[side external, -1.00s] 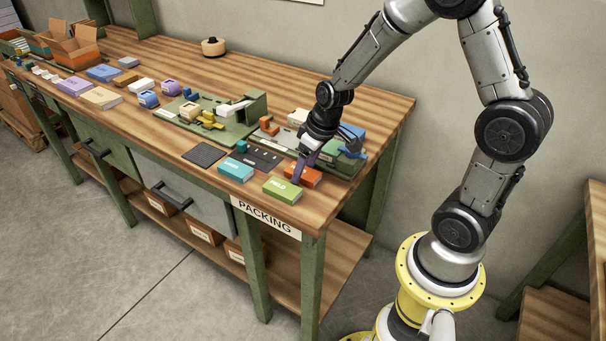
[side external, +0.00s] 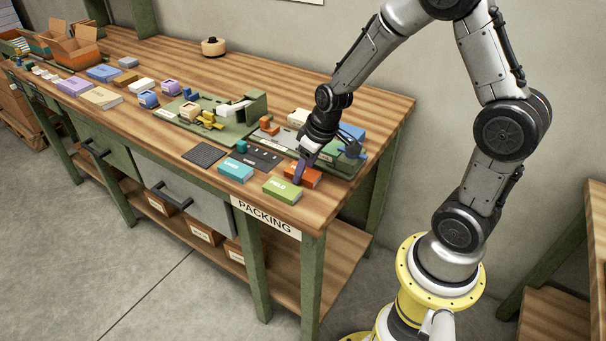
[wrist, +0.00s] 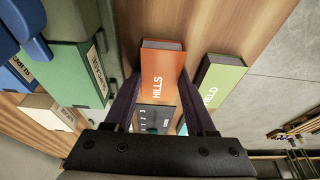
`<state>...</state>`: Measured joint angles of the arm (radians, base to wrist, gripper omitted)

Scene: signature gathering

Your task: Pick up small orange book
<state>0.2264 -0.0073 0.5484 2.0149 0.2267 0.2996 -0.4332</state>
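The small orange book (wrist: 162,70), lettered HILLS, lies flat near the right end of the bench. It also shows in the side external view (side external: 310,178), partly hidden by my gripper (side external: 300,170). In the wrist view my gripper (wrist: 160,82) is open, with its two dark purple fingers spread to either side of the book. The fingertips are close to the book's long edges; I cannot tell whether they touch it. The book appears to rest on the bench.
A green book (side external: 282,189), lettered FIELD, lies close beside the orange one. A teal book (side external: 236,170) and a dark numbered tray (side external: 258,157) lie left of it. Green trays with a blue-topped block (side external: 350,132) stand behind. The bench's front edge is near.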

